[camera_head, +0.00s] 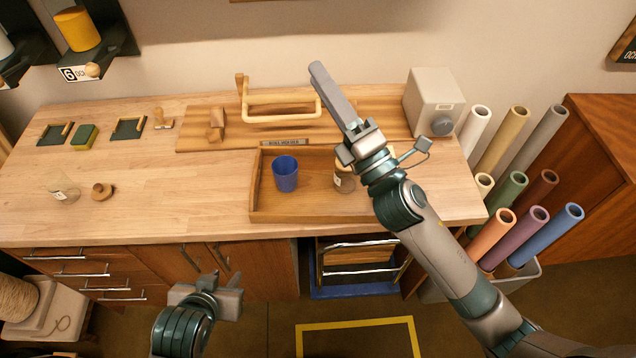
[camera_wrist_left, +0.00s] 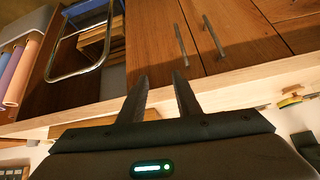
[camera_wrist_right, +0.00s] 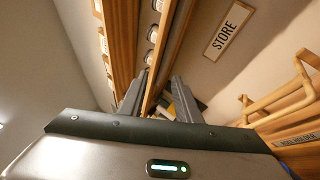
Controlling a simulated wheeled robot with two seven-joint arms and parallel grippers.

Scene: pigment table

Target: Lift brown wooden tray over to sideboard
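The brown wooden tray (camera_head: 262,208) lies on the workbench near its front edge in the head view. It holds a blue cup (camera_head: 286,176) and a small labelled jar (camera_head: 344,181). My right arm hides part of the tray's right side. My right gripper (camera_head: 319,70) is above and behind the tray, pointing toward the wall, with fingers apart and empty. My left gripper (camera_head: 226,264) is low in front of the bench, left of the tray, with fingers apart and empty. A reddish-brown cabinet, apparently the sideboard (camera_head: 598,185), stands at the far right.
Upright coloured rolls (camera_head: 513,190) stand between bench and cabinet. A grey box (camera_head: 434,100) and a raised board (camera_head: 195,140) with a wooden frame (camera_head: 282,112) sit behind the tray. A glass vessel (camera_head: 65,190) stands at left. Yellow tape (camera_head: 355,324) marks the floor.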

